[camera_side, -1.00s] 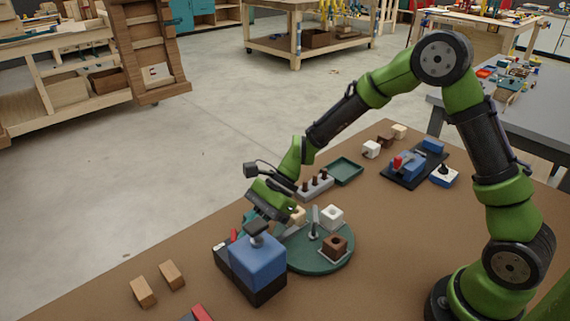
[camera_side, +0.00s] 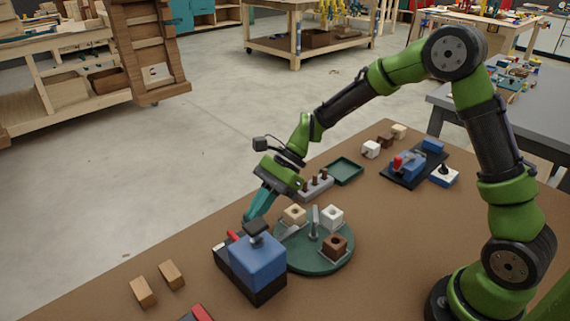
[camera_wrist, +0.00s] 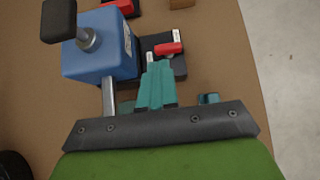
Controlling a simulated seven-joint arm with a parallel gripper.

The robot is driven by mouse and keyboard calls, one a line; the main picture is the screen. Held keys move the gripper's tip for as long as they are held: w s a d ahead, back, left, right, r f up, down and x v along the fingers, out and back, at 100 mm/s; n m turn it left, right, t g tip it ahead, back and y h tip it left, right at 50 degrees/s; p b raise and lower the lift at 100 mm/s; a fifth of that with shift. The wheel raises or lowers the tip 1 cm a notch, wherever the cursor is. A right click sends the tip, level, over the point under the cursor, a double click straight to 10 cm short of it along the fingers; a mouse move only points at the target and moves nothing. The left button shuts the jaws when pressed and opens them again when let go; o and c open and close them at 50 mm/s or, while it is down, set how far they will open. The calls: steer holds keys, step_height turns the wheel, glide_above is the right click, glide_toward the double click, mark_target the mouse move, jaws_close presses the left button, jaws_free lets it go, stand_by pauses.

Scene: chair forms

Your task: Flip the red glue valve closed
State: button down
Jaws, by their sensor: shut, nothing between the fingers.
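The red glue valve handle (camera_wrist: 170,48) sits on a black base beside the blue box (camera_wrist: 97,50) in the wrist view. In the side view, the red handle (camera_side: 234,236) shows just left of the blue box (camera_side: 257,258). My gripper (camera_side: 249,216) has its teal fingers together and empty, pointing down above and behind the valve. In the wrist view, my gripper's fingertips (camera_wrist: 158,66) appear just below the red handle. I cannot tell whether they touch it.
A green round tray (camera_side: 320,266) holding several blocks stands right of the blue box. Two wooden blocks (camera_side: 158,282) lie at the left. A black knob (camera_side: 257,229) tops the blue box.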

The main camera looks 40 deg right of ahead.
mark_target(234, 239)
steer(key=v, duration=1.1)
steer(key=shift+s+r+g, duration=0.25)
steer(key=shift+r+g, duration=0.05)
steer(key=shift+d, duration=0.15)
steer(key=f, duration=0.4)
steer(key=shift+w+d+f, duration=0.1)
steer(key=shift+w+d, duration=0.15)
steer(key=shift+w, duration=0.05)
steer(key=shift+a, duration=0.1)
steer(key=x, duration=1)
steer(key=shift+w+f, duration=0.15)
steer(key=shift+f, duration=0.15)
steer(key=a, duration=0.2)
steer(key=shift+w+a+r, duration=0.1)
steer(key=shift+a+r, duration=0.1)
steer(key=shift+a, duration=0.65)
